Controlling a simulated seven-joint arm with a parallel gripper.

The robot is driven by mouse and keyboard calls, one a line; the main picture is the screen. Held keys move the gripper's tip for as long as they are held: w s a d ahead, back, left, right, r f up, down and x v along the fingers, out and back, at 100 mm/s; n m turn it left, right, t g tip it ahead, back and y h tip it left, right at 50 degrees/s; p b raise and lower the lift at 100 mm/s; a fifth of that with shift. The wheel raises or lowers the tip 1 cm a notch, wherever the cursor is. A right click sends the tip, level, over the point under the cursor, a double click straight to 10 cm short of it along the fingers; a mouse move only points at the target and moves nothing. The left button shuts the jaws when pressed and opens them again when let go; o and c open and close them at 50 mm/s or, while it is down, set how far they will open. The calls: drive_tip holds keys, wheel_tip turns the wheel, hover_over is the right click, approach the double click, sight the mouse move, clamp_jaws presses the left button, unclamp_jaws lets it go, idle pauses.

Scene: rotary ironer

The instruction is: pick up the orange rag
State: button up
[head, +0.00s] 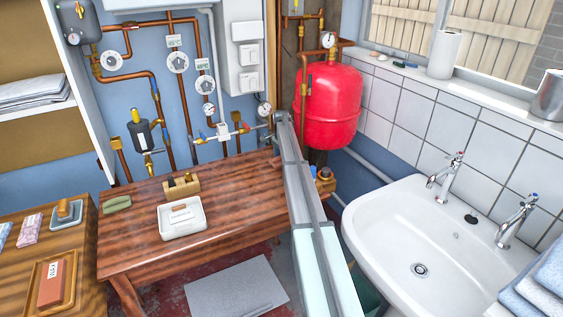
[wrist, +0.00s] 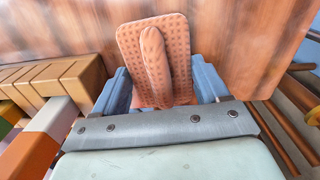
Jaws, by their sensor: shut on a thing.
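In the wrist view, the orange rag (wrist: 155,60) is a dimpled, waffle-textured cloth with a raised fold down its middle. My gripper (wrist: 161,88) has its blue fingers on either side of the rag's lower part and is shut on it. The rag stands out ahead of the fingers over brown wood; whether it touches the wood cannot be told. In the head view my arm reaches toward the back right of the wooden table (head: 240,204). The rag and the fingertips cannot be made out there.
A slotted wooden block (wrist: 50,85) is left of my gripper in the wrist view. On the table are a white box (head: 182,218), a small wooden holder (head: 180,186) and a green cloth (head: 117,204). A red tank (head: 328,103) and a sink (head: 400,225) stand right of my arm.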

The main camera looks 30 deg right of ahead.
drive_tip(key=shift+c, duration=1.3)
drive_tip(key=shift+r, duration=0.1)
